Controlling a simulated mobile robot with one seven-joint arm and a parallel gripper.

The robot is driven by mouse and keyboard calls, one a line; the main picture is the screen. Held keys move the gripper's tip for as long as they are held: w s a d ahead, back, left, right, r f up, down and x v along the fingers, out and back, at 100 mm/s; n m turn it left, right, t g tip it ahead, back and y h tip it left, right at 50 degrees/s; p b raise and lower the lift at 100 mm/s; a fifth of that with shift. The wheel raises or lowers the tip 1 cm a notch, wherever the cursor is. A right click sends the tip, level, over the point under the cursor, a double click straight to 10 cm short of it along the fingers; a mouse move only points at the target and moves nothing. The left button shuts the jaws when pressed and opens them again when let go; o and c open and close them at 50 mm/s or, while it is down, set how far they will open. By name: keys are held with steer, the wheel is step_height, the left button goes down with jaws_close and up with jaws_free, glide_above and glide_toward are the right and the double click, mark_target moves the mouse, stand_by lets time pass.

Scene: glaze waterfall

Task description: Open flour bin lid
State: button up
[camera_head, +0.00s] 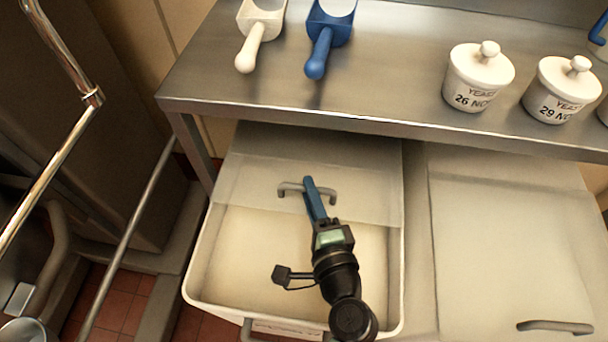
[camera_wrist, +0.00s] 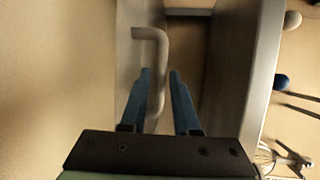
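The flour bin (camera_head: 197,262) stands under the shelf, its front part uncovered and pale flour (camera_head: 240,255) showing inside. Its pale lid (camera_head: 345,170) lies over the back part, partly under the shelf edge. The lid's grey handle (camera_head: 288,189) is near the lid's front edge. My gripper (camera_head: 308,182) reaches over the bin to this handle. In the wrist view, my gripper's blue fingers (camera_wrist: 160,75) are apart, with the lid handle (camera_wrist: 150,33) running between them. I cannot tell whether either finger touches it.
A metal shelf (camera_head: 390,95) overhangs the bin's back, close to my gripper. It carries a white scoop (camera_head: 260,25), a blue scoop (camera_head: 325,35) and lidded white jars (camera_head: 478,78). A second bin with its lid closed (camera_head: 510,250) stands at right. Metal rails (camera_head: 130,235) stand at left.

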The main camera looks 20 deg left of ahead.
steer(key=x, duration=0.4)
steer(key=shift+w+a+f, duration=0.1)
steer(key=shift+w+a, duration=0.15)
steer(key=shift+w, duration=0.05)
jaws_close()
stand_by(1.2)
